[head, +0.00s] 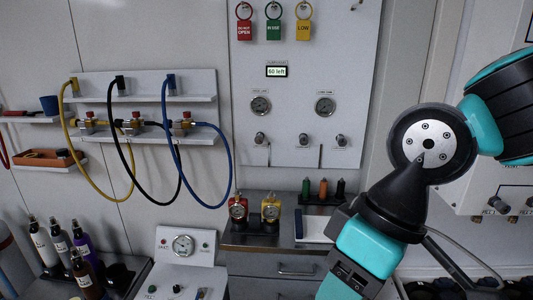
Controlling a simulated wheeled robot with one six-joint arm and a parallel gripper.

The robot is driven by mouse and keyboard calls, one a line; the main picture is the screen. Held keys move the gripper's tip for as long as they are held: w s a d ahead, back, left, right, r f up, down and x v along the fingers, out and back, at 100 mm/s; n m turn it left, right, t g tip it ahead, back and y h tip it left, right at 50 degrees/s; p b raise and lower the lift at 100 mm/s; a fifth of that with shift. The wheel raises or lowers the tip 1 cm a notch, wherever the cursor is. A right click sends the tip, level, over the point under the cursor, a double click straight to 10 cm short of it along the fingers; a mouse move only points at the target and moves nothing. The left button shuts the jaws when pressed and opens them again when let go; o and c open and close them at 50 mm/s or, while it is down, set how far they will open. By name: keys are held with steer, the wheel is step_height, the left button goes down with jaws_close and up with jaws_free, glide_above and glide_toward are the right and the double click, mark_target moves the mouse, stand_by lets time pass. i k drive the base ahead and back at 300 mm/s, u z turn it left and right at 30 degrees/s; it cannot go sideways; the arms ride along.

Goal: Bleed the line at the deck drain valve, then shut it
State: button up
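No part labelled as the deck drain valve can be read. The white wall panel (290,110) carries two gauges, a left one (260,105) and a right one (325,106). Below them are a left valve knob (259,138), a middle one (308,140) and a right one (341,141). A small display (277,72) on the panel seems to read "60 left". A sloped white console (185,262) at the bottom has a gauge (183,245) and small controls along its lower edge. My arm crosses the right side; my gripper is not in view.
Yellow, black and blue hoses (228,160) hang from a left wall shelf (145,85). Red, green and yellow tags (274,28) hang above the display. Red and yellow gauge units (270,208) stand on a grey cabinet (265,265). Bottles (45,245) stand lower left.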

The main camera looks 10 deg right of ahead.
mark_target(259, 139)
steer(key=k, duration=0.4)
steer(key=u, duration=1)
steer(key=i, duration=1.65)
steer(key=z, duration=1.6)
